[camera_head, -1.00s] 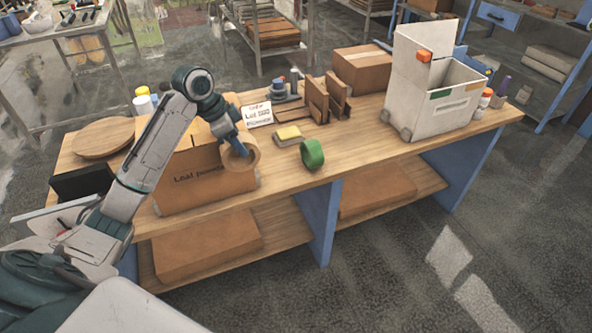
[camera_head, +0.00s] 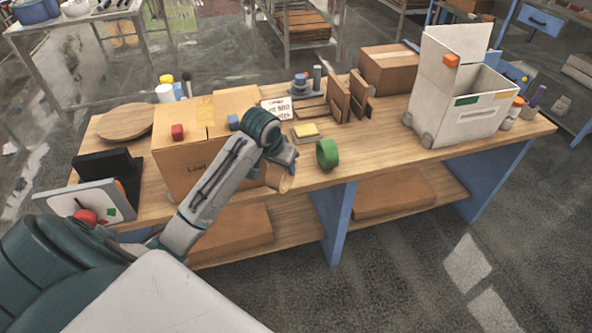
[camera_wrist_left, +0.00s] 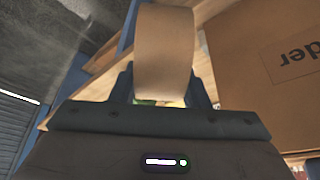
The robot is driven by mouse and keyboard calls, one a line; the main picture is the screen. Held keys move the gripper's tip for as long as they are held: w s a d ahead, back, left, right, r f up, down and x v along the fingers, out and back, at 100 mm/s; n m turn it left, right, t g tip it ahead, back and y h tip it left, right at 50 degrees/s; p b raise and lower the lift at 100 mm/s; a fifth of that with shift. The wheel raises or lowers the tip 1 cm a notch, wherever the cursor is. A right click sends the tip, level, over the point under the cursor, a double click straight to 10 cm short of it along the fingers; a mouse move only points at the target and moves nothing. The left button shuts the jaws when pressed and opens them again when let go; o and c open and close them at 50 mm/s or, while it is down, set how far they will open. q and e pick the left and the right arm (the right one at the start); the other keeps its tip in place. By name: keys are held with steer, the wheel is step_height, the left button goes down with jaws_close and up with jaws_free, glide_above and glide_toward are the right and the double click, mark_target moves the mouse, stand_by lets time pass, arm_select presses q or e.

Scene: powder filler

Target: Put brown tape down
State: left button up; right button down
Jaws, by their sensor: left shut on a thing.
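The brown tape (camera_head: 286,183) is a tan roll at the end of my left arm in the head view, in front of the right end of the cardboard box, near the table's front edge. In the left wrist view the tape (camera_wrist_left: 164,52) stands large between the fingers. My left gripper (camera_wrist_left: 163,90) is shut on it. In the head view my left wrist hides the fingers and part of the tape. I cannot tell whether the tape touches the tabletop. My right gripper is not in view.
A cardboard box (camera_head: 181,168) with red and blue blocks stands left of the tape. A green tape roll (camera_head: 327,153) and a yellow-topped sponge (camera_head: 305,131) are to the right. A white bin (camera_head: 470,118) is farther right. Bare wooden tabletop (camera_head: 375,150) lies between.

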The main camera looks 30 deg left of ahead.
mark_target(281, 172)
arm_select(q)
steer(key=n, duration=0.1)
steer(key=s+d+f+n+y, duration=0.1)
steer(key=f+n, duration=0.1)
steer(key=n, duration=0.1)
steer(key=shift+s+d+y, duration=0.15)
steer(key=shift+s+y, duration=0.15)
steer(key=shift+f+n, duration=0.1)
steer(key=shift+n, duration=0.2)
steer(key=w+a+f+p, duration=0.1)
steer(key=w+a+p, duration=0.1)
steer(key=w, duration=0.3)
steer(key=w+a+f+p, duration=0.1)
steer(key=w+f+p, duration=0.1)
steer(key=w, duration=0.2)
steer(key=w+a+f+p, duration=0.1)
steer(key=w+a+p, duration=0.1)
steer(key=w, duration=0.3)
steer(key=shift+w+a+f, duration=0.3)
steer(key=shift+w+f, duration=0.05)
steer(key=shift+f, duration=0.25)
steer(key=o, duration=0.9)
steer(key=shift+f, duration=0.1)
steer(key=shift+o, duration=0.2)
